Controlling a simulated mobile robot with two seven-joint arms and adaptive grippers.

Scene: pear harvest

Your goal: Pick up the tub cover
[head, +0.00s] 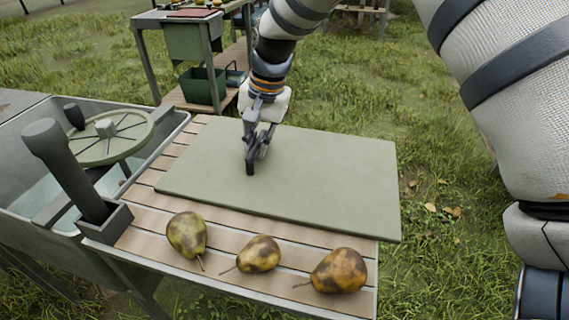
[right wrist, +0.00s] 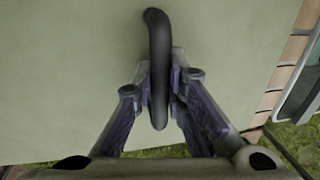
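The tub cover (head: 330,175) is a flat, pale green board with a dark bar handle (right wrist: 158,45). It lies flat over the slatted wooden table and sticks out past its right edge. My right gripper (head: 254,152) points down at the handle, left of the board's middle. In the right wrist view, the fingers (right wrist: 160,88) press on both sides of the handle, shut on it. The cover looks level; I cannot tell whether any gap lies under it. My left gripper is not in view.
Three spotted pears (head: 187,234) (head: 258,254) (head: 339,271) lie on the slats (head: 225,240) along the front. A grey tub (head: 20,205) with a round spoked green wheel (head: 110,137) stands at left. A second stand with a green bin (head: 203,85) is behind. Grass is open at right.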

